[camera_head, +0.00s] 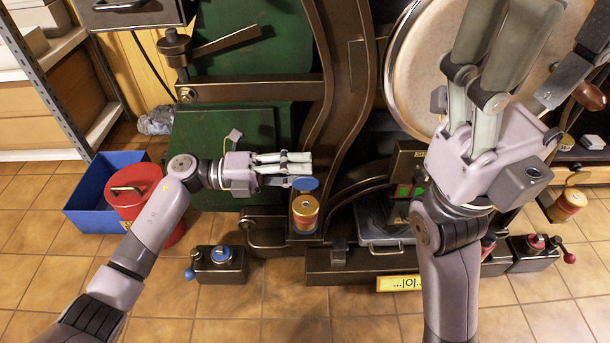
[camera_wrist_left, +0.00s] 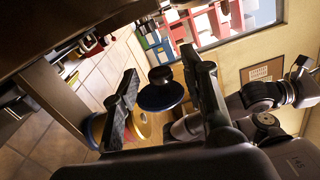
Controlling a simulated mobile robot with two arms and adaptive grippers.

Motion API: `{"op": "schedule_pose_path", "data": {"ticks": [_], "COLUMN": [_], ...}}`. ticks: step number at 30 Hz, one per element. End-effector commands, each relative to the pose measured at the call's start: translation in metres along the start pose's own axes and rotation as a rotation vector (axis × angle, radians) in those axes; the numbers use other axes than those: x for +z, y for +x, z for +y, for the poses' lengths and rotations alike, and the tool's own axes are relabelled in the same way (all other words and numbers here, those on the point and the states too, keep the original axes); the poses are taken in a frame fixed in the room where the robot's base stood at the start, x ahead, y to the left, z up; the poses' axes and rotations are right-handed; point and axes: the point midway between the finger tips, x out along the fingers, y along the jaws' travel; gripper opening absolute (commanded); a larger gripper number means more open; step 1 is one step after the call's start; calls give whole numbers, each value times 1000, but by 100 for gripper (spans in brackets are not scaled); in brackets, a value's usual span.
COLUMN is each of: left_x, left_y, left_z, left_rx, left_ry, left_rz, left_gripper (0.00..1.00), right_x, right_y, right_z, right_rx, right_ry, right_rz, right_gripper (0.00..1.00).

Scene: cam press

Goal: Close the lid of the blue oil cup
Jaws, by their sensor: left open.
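The blue oil cup (camera_head: 305,213) is a brass-coloured cup with a reddish band, standing on the front ledge of the machine. Its blue lid (camera_head: 305,184) stands raised above the cup's rim, so it is open. My left gripper (camera_head: 309,163) is just above and behind the lid, fingers pointing right. In the left wrist view the blue lid (camera_wrist_left: 160,97) shows between the two spread fingers, with a dark round knob; no grip on it shows. The cup (camera_wrist_left: 138,126) is partly hidden behind a finger there. My right gripper (camera_head: 490,45) is raised at upper right, its fingertips cut off by the frame.
A control box with a blue button (camera_head: 221,254) stands front left. A red canister (camera_head: 135,200) and a blue bin (camera_head: 90,205) are at left. Another cup (camera_head: 568,205) and a red-knobbed box (camera_head: 535,250) are at right. A yellow sign (camera_head: 398,284) is in front. Floor tiles are clear.

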Motion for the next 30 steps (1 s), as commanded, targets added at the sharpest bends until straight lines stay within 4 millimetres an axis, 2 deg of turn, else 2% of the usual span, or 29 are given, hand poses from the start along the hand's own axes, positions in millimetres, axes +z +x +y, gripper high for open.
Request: {"op": "schedule_pose_path", "data": {"ticks": [5, 14, 30], "left_x": [0, 0, 0], "left_y": [14, 15, 15], "left_z": [0, 0, 2], "left_rx": [-1, 0, 4], "left_ry": [0, 0, -2], "left_rz": [-1, 0, -1], "left_gripper": [40, 40, 4], "right_x": [-2, -2, -2], "right_y": [2, 3, 3], "right_z": [-1, -1, -1], "right_rx": [-5, -6, -6], "right_ry": [-2, -2, -1], "right_rz": [12, 14, 14], "right_gripper": [63, 63, 63]}}
